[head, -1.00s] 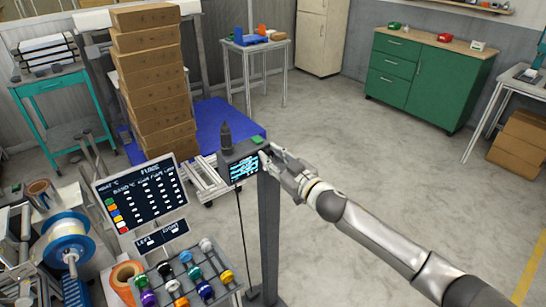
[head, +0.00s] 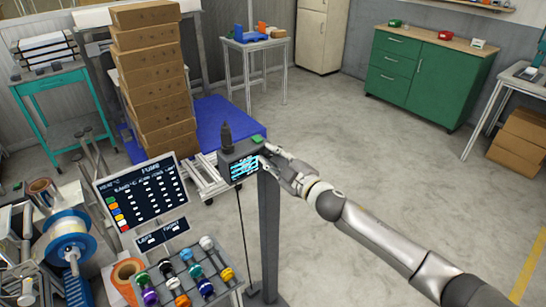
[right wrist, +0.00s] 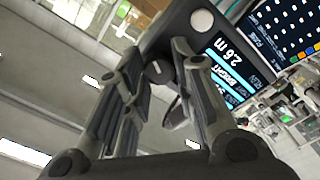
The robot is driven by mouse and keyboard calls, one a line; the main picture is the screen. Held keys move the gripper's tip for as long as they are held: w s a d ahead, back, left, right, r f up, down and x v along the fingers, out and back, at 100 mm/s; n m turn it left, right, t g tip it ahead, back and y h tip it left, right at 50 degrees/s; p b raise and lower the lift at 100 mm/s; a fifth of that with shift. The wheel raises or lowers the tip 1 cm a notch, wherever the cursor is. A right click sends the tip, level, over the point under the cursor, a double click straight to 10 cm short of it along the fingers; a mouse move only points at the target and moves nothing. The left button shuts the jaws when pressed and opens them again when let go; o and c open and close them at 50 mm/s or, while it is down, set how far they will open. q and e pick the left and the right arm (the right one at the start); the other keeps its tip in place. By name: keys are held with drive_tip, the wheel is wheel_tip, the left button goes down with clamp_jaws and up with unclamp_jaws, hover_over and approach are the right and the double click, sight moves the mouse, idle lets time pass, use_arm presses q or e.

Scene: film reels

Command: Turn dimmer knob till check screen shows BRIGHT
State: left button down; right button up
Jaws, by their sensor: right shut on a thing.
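The dimmer box (head: 238,150) stands on a grey post, and its small lit check screen (head: 244,169) faces the camera. In the right wrist view the check screen (right wrist: 228,72) shows text turned on its side. One line looks like 2.6 m and a smaller line looks like BRIGHT. The dark dimmer knob (right wrist: 158,70) sits on the box's end face, between the fingers of my right gripper (right wrist: 165,62). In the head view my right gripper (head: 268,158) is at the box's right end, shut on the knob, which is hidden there. My left gripper is not in view.
A larger screen (head: 140,192) with rows of text stands left of the post. Below it is a rack of coloured knobs (head: 190,274). Stacked cardboard boxes (head: 150,80) stand behind. The floor to the right is clear.

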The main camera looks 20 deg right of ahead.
idle(0.3)
drive_tip(key=o, duration=1.1)
drive_tip(key=shift+c, duration=0.2)
drive_tip(key=shift+s+d+f, duration=0.1)
drive_tip(key=shift+s+d, duration=0.1)
drive_tip(key=shift+s, duration=0.4)
drive_tip(key=v, duration=1)
drive_tip(key=shift+s, duration=0.35)
drive_tip(key=shift+d, duration=0.15)
